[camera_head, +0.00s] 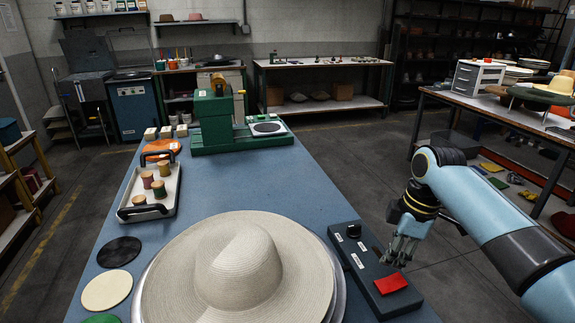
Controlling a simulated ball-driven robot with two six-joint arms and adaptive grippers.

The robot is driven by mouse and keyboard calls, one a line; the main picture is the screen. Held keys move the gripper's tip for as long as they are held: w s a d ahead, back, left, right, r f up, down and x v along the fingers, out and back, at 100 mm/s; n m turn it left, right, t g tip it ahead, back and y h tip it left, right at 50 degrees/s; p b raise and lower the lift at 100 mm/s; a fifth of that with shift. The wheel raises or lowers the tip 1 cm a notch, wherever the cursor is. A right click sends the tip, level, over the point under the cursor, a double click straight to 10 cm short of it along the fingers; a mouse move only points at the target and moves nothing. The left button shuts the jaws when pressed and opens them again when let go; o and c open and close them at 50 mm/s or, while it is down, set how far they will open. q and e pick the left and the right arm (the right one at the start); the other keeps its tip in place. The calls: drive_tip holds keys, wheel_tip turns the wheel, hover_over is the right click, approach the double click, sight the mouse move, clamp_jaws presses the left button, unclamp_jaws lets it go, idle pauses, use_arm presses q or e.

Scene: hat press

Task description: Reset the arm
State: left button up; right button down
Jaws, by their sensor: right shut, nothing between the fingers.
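My right arm (490,217) comes in from the right, light blue with black joints. Its gripper (392,262) is shut and empty, pointing down over the right part of the dark control box (360,262), near the box's red button (390,283). I cannot tell whether the fingertips touch the box. A wide-brimmed straw hat (238,265) lies on a round metal plate at the near middle of the blue table. My left gripper is not in view.
A green press machine (215,125) stands at the table's far end. A tray (163,190) with several wooden spools is at the left. Flat discs (107,290) lie near the left edge. A side table (500,112) with hats stands at the right, with open floor between.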

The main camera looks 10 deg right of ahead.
drive_tip(key=s+a+m+t+h, duration=0.15)
drive_tip(key=s+m, duration=0.35)
drive_tip(key=s, duration=0.7)
drive_tip(key=s+a+r+m+t, duration=0.2)
drive_tip(key=s+r+m, duration=0.6)
drive_tip(key=s, duration=0.6)
wheel_tip(320, 180, down, 31)
drive_tip(key=d+g+b, duration=0.2)
drive_tip(key=b, duration=0.6)
drive_tip(key=s+f+b, duration=0.3)
drive_tip(key=s+f, duration=0.7)
drive_tip(key=f, duration=0.3)
drive_tip(key=s+d+f+g+b, duration=0.1)
drive_tip(key=s+f+b, duration=0.3)
drive_tip(key=s+f, duration=0.6)
wheel_tip(320, 180, down, 3)
drive_tip(key=shift+s+d+f+n+h, duration=0.2)
drive_tip(key=shift+d+n+h, duration=0.1)
drive_tip(key=shift+h, duration=0.05)
drive_tip(key=shift+g, duration=0.25)
